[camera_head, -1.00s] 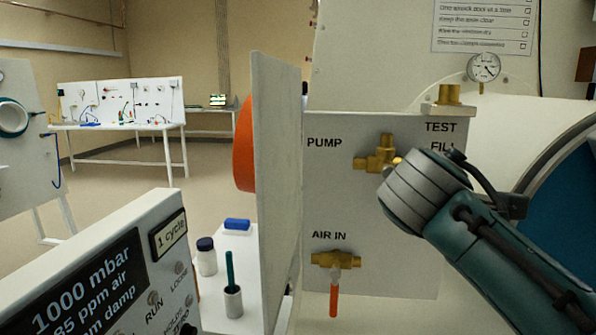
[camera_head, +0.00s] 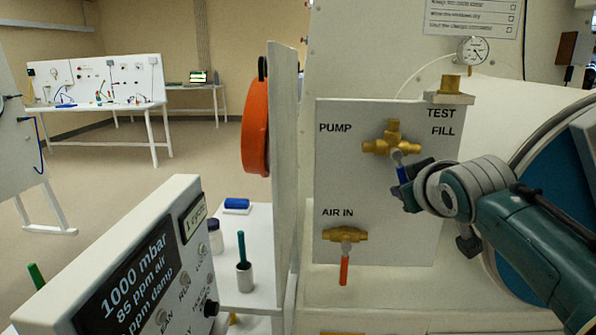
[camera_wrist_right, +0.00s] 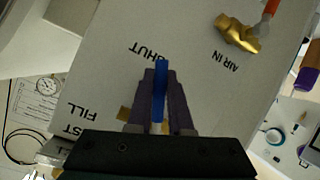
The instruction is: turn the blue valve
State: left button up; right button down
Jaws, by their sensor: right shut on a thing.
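The blue valve handle (camera_head: 402,174) hangs down, slightly to the right, from a brass valve (camera_head: 393,145) beside the PUMP label on the grey panel. My right gripper (camera_head: 407,188) is at this handle, reaching in from the right, and its wrist hides part of the panel. In the right wrist view the blue handle (camera_wrist_right: 160,85) lies between the two dark fingers of my right gripper (camera_wrist_right: 159,100), which is shut on it. The handle's tip is near the SHUT label. Brass shows partly hidden behind the fingers. My left gripper is not in view.
A brass AIR IN valve (camera_head: 345,236) with a red-orange handle (camera_head: 344,271) sits below. A gauge (camera_head: 473,50) is above right. An upright panel edge (camera_head: 284,160) and a display box (camera_head: 130,265) stand to the left. A shelf holds a blue item (camera_head: 237,204) and cups.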

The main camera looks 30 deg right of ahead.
jog(key=shift+w+a+r+m+t+y+b, duration=0.55)
jog(key=shift+w+a+r+m+t+b, duration=0.6)
jog(key=shift+m, duration=1.8)
jog(key=shift+w+a+r+m+t+y+b, duration=0.45)
jog(key=shift+a+r+m+t+b, duration=0.4)
jog(key=shift+a+m+t+b, duration=1.45)
jog(key=shift+w+a+r+m+t+y+b, duration=0.25)
jog(key=shift+w+r+m+t+y+b, duration=0.65)
jog(key=shift+m, duration=2.75)
jog(key=shift+s+r+h+b, duration=0.2)
jog(key=shift+h+b, duration=0.1)
jog(key=shift+b, duration=0.1)
jog(key=c, duration=0.8)
grip_release()
jog(key=shift+c, duration=0.2)
